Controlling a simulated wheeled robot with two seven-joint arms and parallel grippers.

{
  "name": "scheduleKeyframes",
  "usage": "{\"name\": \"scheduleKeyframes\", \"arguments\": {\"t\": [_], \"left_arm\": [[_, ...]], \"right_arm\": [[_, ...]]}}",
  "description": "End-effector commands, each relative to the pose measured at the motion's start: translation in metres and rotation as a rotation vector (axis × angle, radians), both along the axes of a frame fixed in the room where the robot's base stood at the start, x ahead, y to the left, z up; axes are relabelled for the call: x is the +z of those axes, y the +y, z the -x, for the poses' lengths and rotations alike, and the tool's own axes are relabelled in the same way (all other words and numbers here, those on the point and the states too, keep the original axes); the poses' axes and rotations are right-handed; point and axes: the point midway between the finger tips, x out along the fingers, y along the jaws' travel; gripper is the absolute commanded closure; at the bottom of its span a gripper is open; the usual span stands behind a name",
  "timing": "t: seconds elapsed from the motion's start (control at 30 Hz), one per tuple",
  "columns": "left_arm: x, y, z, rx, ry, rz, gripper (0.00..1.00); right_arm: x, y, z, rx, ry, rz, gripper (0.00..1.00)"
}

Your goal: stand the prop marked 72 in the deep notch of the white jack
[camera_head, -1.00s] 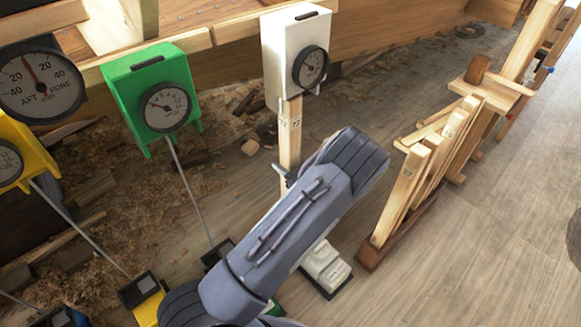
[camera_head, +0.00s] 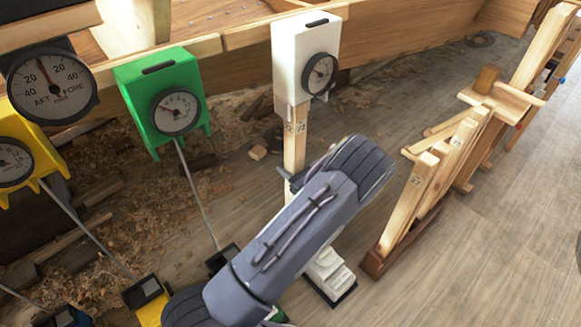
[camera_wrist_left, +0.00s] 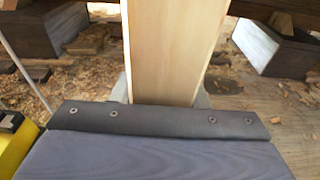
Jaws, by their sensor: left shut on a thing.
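The prop marked 72 (camera_head: 296,140) is a pale wooden post. It stands about upright below the white dial box (camera_head: 292,60), its top at the box's underside. My left gripper (camera_head: 287,179) is shut on it below the marking. In the left wrist view the prop (camera_wrist_left: 172,50) rises from behind the dark gripper edge. The white jack (camera_head: 330,268) is a stepped block on a dark base on the floor, partly behind my left forearm. The prop's foot is hidden by that arm, so I cannot tell which notch it is over or in. My right gripper is out of view.
A rack (camera_head: 375,262) of several leaning props stands to the right. A green dial box (camera_head: 150,75) and a yellow one (camera_head: 12,125) with thin rods are at left. The wooden hull (camera_head: 400,35) runs across the back. Floor at lower right is clear.

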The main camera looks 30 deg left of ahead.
Motion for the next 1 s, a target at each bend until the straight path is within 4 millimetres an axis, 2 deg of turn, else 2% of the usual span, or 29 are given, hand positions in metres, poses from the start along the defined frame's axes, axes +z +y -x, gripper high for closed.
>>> {"name": "scheduleKeyframes", "arguments": {"t": [1.0], "left_arm": [[-0.0071,0.0004,-0.0002,0.001,-0.003,-0.002,1.00]], "right_arm": [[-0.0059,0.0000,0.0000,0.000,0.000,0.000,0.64]]}}
